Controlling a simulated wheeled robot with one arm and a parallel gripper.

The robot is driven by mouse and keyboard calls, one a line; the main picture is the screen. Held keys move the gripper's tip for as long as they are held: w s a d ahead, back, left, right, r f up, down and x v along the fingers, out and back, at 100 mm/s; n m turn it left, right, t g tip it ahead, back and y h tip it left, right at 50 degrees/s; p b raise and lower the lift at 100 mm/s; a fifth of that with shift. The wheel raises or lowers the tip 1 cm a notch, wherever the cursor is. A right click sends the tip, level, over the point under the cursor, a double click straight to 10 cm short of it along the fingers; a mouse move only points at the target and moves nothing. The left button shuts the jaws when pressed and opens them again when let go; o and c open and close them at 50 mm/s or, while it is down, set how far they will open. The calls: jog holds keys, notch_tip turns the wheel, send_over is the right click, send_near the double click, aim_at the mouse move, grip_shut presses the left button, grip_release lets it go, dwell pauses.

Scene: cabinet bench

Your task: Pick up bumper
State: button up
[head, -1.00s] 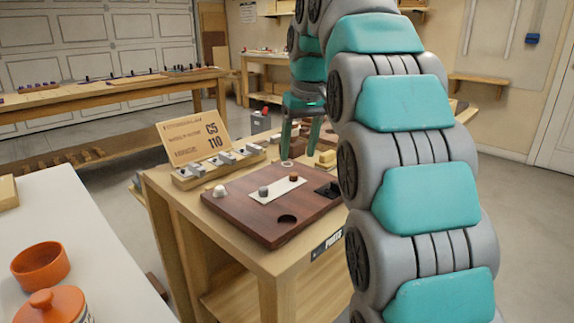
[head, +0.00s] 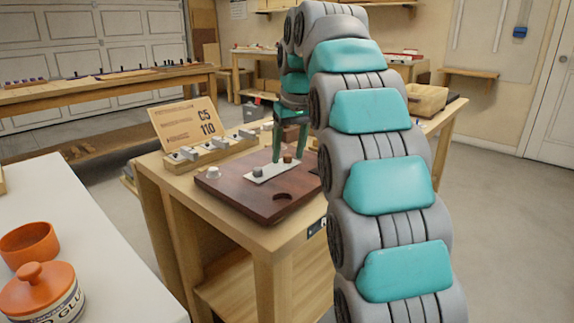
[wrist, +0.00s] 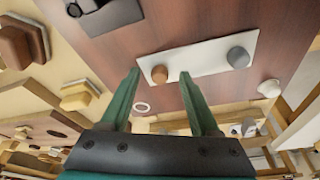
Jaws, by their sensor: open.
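My gripper (head: 288,158) is open, its two green fingers pointing down over the dark wooden board (head: 240,197). In the wrist view the fingertips (wrist: 160,74) appear on either side of a short brown cylinder (wrist: 160,75); I cannot tell whether they touch it. The brown cylinder (head: 287,159) stands at one end of a white plate (head: 272,173); a grey cylinder (head: 257,172) stands at the other end. A small white domed piece (head: 213,172) is at the board's left corner. No label shows which piece is the bumper.
A round dark recess (head: 282,196) is in the board's front part. A wooden rack with grey blocks and a sign (head: 188,124) stands behind. In the wrist view, a pale ring (wrist: 141,106) and a black part (wrist: 106,16) lie nearby. Orange containers (head: 50,288) stand on the white table.

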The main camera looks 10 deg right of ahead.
grip_shut()
dwell(0.4)
jog(key=shift+r, duration=0.5)
